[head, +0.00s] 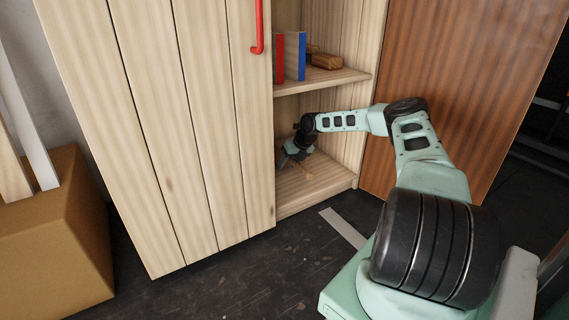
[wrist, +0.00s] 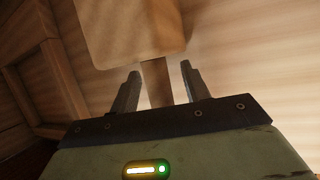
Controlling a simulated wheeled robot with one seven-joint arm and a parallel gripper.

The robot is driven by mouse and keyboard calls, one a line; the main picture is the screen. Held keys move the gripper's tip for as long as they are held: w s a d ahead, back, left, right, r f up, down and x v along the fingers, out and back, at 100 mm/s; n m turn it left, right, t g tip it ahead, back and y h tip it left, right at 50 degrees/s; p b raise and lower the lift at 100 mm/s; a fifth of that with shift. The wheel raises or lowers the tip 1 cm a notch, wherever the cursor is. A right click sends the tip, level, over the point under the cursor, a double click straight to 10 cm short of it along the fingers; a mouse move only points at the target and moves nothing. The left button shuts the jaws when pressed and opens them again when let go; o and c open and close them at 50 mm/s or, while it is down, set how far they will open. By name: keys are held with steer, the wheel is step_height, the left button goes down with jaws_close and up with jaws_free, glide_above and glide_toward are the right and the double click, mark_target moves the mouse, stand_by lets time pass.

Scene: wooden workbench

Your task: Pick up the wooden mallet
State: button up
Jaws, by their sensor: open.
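The wooden mallet shows in the wrist view, with its blocky pale head (wrist: 130,30) at the top and its narrower handle (wrist: 157,85) running down from it. My gripper (wrist: 160,72) is open, with one dark finger on each side of the handle, close below the head. A gap shows on both sides of the handle. In the head view my gripper (head: 291,158) is low inside the cabinet's lower compartment.
The pale wooden cabinet (head: 180,120) has a closed slatted front with a red handle (head: 258,30) on the left. A shelf (head: 320,81) above my gripper holds red and blue books (head: 294,55) and a wooden block (head: 326,61). A brown door panel (head: 450,70) stands right.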

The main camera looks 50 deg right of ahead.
steer(key=shift+w, duration=0.1)
steer(key=c, duration=1)
jaws_close()
steer(key=shift+r, duration=0.15)
